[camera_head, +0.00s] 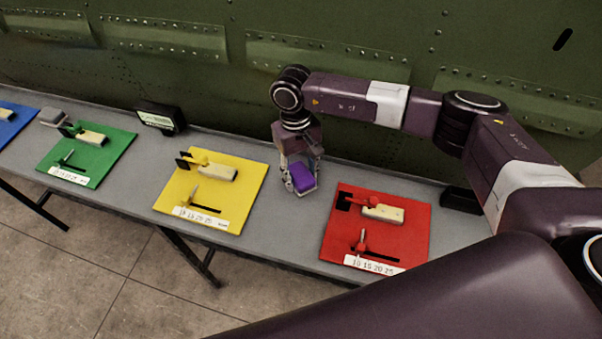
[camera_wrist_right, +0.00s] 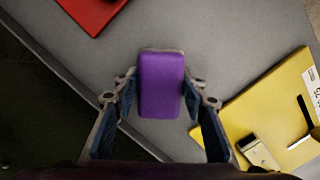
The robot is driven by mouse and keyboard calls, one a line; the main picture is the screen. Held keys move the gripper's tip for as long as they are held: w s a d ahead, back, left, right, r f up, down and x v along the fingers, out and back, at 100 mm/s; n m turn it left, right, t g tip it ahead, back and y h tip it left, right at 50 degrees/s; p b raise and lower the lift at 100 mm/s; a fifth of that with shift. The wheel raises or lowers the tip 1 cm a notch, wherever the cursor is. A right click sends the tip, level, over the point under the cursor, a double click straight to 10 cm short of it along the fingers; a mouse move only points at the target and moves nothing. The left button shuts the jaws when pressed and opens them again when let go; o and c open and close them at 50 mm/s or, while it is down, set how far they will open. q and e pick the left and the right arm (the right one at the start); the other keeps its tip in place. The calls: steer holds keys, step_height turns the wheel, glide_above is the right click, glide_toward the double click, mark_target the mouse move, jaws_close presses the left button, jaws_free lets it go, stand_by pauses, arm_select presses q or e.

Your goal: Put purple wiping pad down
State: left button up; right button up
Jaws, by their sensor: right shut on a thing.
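The purple wiping pad (camera_head: 301,176) is at my right gripper (camera_head: 300,183), over the grey table between the yellow and red boards. In the right wrist view the pad (camera_wrist_right: 161,84) shows its flat purple face between the two fingers of my right gripper (camera_wrist_right: 160,101). The gripper is shut on the pad. The pad is at or just above the table surface; I cannot tell whether it touches. My left gripper is not in view.
The grey table (camera_head: 278,232) holds a yellow board (camera_head: 240,200), a red board (camera_head: 413,245), a green board (camera_head: 109,155) and a blue board (camera_head: 12,122). A black box (camera_head: 160,118) stands at the back. The green riveted fuselage wall (camera_head: 200,70) rises behind the table.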

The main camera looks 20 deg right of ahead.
steer(key=shift+f, duration=0.2)
steer(key=o, duration=0.7)
steer(key=shift+r, duration=0.1)
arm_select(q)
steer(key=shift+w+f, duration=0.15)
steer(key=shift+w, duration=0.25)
arm_select(e)
steer(key=o, duration=0.3)
steer(key=shift+r, duration=0.1)
